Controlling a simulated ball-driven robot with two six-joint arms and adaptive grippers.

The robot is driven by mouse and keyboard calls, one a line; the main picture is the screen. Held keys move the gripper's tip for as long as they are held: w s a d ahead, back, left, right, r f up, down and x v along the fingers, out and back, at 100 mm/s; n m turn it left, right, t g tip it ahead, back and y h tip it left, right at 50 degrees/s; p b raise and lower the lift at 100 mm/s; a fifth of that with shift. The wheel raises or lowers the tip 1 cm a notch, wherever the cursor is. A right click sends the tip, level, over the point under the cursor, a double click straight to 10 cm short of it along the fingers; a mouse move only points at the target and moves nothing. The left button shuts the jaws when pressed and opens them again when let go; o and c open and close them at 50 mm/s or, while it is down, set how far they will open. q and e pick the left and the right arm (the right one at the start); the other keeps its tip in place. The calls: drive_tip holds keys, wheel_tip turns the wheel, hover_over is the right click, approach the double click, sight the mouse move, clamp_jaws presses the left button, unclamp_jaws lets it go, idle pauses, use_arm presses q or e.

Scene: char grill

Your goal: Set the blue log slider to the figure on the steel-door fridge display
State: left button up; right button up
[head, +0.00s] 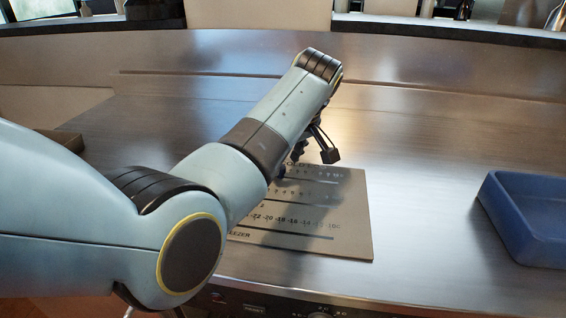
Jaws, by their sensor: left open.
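A grey log panel (345,215) lies on the steel counter, with printed number scales and dark slots. The near scale shows minus figures, among them -22 to -14. My left gripper (316,155) is open above the panel's far edge, with its dark fingers pointing down. A small dark bluish knob (280,172) shows beside my left arm at a slot on the far part of the panel; I cannot tell its exact figure. My left arm hides the panel's left part. The steel-door fridge and its display are not in view. My right gripper is not in view.
A blue tray (530,222) stands on the counter at the right. A dark block (62,141) lies at the left, partly behind my arm. Control knobs (320,314) show below the front edge. The steel counter (430,150) between panel and tray is clear.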

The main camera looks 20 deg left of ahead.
sight(290, 185)
use_arm(q)
drive_tip(key=v, duration=0.5)
drive_tip(key=shift+r, duration=0.2)
